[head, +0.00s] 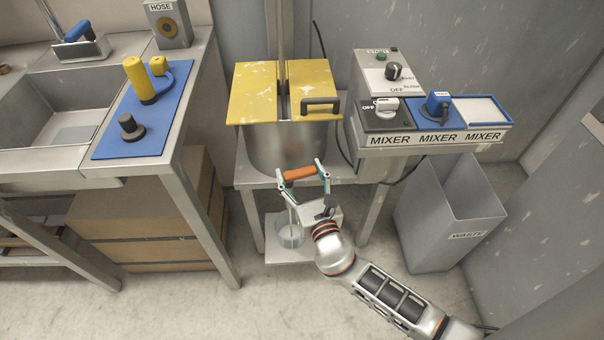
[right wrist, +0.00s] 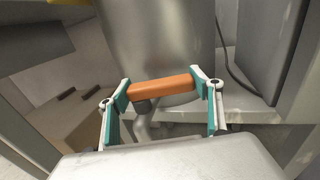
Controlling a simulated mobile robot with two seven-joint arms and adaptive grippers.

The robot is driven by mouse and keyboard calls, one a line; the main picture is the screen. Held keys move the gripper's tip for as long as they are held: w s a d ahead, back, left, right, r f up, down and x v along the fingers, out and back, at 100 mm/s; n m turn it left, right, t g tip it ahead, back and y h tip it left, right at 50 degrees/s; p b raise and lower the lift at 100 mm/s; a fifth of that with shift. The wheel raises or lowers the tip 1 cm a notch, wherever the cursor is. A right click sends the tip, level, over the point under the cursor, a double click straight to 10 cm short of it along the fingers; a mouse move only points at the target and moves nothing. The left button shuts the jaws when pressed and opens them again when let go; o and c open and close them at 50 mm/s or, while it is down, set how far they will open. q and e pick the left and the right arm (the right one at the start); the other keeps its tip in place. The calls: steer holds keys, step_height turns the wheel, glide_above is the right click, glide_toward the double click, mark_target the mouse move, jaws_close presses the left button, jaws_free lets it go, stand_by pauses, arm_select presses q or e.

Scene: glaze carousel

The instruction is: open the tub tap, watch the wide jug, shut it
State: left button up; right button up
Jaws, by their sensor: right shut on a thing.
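The metal tub (head: 265,148) stands on a bench under yellow lids; its wall also shows in the right wrist view (right wrist: 160,45). Its tap has an orange handle (head: 300,174), lying nearly crosswise in the right wrist view (right wrist: 160,88). My right gripper (head: 301,171) is shut on this handle, a finger at each end. The grey tap body (right wrist: 143,122) hangs below it. The wide clear jug (head: 289,237) stands on the low shelf under the tap, partly hidden by my gripper. Something pale shows in it; its level and any flow are unclear. My left gripper is not in view.
A mixer control box (head: 388,75) and blue-edged panels stand right of the tub. A grey waste bin (head: 430,230) is below them. At left are a sink (head: 60,105), a blue mat (head: 150,115) with yellow and black pieces, and cardboard boxes (head: 150,250). The front floor is clear.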

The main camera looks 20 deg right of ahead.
steer(key=shift+w+n+y, duration=0.25)
steer(key=shift+n+y, duration=0.55)
steer(key=shift+y, duration=0.5)
steer(key=o, duration=1.6)
steer(key=s, duration=0.4)
steer(key=s+d, duration=0.1)
steer(key=s, duration=0.7)
steer(key=shift+d, duration=0.15)
